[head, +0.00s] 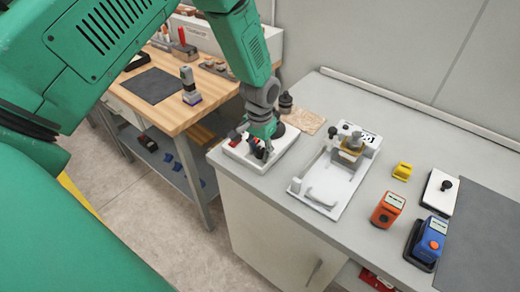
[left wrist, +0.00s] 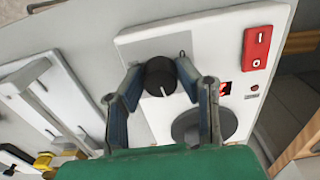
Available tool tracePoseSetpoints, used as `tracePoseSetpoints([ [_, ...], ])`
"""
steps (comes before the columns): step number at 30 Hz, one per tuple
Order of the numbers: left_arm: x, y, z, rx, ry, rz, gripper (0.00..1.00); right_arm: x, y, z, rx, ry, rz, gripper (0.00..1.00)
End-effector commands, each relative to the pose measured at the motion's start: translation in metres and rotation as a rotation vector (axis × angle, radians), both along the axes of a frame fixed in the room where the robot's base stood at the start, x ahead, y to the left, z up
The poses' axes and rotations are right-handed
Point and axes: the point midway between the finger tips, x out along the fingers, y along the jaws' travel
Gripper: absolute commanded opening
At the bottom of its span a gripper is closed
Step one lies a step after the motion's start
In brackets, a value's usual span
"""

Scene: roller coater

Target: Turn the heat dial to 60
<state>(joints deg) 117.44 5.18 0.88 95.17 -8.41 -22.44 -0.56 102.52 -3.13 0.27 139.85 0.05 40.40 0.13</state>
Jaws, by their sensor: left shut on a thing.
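The heat dial (left wrist: 159,78) is a black round knob with a white pointer line on a white control panel (left wrist: 140,50) in the left wrist view. My left gripper (left wrist: 161,73) has a finger on each side of the dial and is shut on it. In the head view, my left gripper (head: 262,141) reaches down onto the white device (head: 262,164) at the left end of the counter and hides the dial. My right gripper is not in view.
A red rocker switch (left wrist: 257,47) and a large dark disc (left wrist: 205,126) are on the device. A white fixture (head: 325,190) stands right of it on the counter. Orange (head: 388,210) and blue (head: 428,242) tools lie further right. A wooden table (head: 175,112) is at left.

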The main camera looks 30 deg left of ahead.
Motion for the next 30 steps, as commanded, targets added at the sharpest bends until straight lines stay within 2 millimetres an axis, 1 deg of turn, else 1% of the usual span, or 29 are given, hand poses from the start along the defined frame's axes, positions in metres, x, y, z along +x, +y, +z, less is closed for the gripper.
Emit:
tracePoseSetpoints([
  [1,0.0037,0.0,0.0006,-0.001,-0.011,-0.024,0.0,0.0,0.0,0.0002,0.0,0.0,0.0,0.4],
  [9,0.0042,-0.0007,0.0005,-0.001,-0.012,-0.116,0.0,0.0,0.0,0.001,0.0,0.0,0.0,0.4],
  [25,0.0048,-0.0012,0.0006,-0.001,-0.013,-0.138,0.0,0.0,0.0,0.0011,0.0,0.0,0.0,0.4],
  [26,0.0048,-0.0012,0.0006,-0.001,-0.013,-0.138,0.36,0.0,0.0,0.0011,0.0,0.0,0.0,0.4],
  [27,0.0046,-0.0011,0.0006,-0.001,-0.013,-0.138,0.49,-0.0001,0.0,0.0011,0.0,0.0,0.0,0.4],
  [30,0.0032,-0.0009,0.0006,-0.001,-0.01,-0.137,0.49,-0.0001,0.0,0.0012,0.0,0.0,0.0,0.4],
])
